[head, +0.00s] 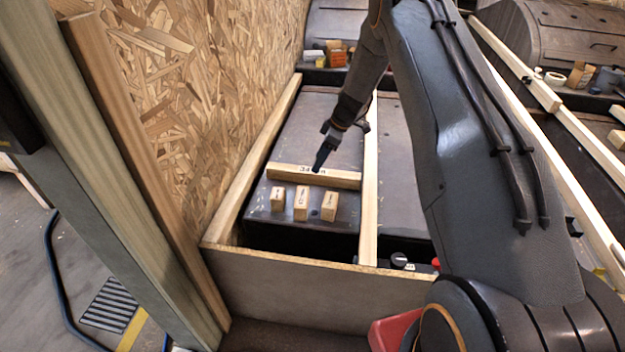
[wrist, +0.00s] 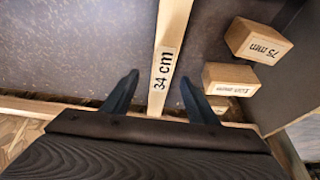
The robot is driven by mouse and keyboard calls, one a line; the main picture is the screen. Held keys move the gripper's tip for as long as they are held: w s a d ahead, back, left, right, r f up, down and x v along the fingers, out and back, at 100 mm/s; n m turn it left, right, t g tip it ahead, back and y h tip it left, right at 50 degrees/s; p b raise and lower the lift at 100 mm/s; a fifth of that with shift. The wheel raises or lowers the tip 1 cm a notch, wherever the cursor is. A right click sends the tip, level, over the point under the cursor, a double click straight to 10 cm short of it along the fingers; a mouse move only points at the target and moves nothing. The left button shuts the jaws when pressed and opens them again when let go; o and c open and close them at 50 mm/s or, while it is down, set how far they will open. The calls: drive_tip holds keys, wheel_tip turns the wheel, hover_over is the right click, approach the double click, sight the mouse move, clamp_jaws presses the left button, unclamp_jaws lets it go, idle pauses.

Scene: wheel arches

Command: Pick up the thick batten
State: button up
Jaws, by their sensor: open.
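The wooden batten (head: 335,178) marked "34 cm" lies across the dark surface of a walled bay, behind a row of small blocks. In the wrist view the batten (wrist: 172,30) runs from the top edge down between my fingers, its printed label facing the camera. My gripper (head: 318,168) is over the batten near its label in the head view. In the wrist view my gripper (wrist: 158,92) is open, with one finger on each side of the batten and a gap to both. I cannot tell how far the fingertips are above the surface.
Three small wooden blocks (head: 301,202) stand in front of the batten; one in the wrist view (wrist: 258,42) reads "75 mm". A chipboard wall (head: 190,90) rises at left. A low front board (head: 310,290) and a wooden rail (head: 369,200) bound the bay.

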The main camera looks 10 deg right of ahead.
sight(313, 175)
drive_tip(key=x, duration=0.3)
drive_tip(key=b+x, duration=0.1)
drive_tip(key=x, duration=0.2)
drive_tip(key=shift+s+a+f, duration=0.1)
drive_tip(key=shift+s+f, duration=0.05)
drive_tip(key=shift+f, duration=0.25)
drive_tip(key=shift+c, duration=0.3)
clamp_jaws()
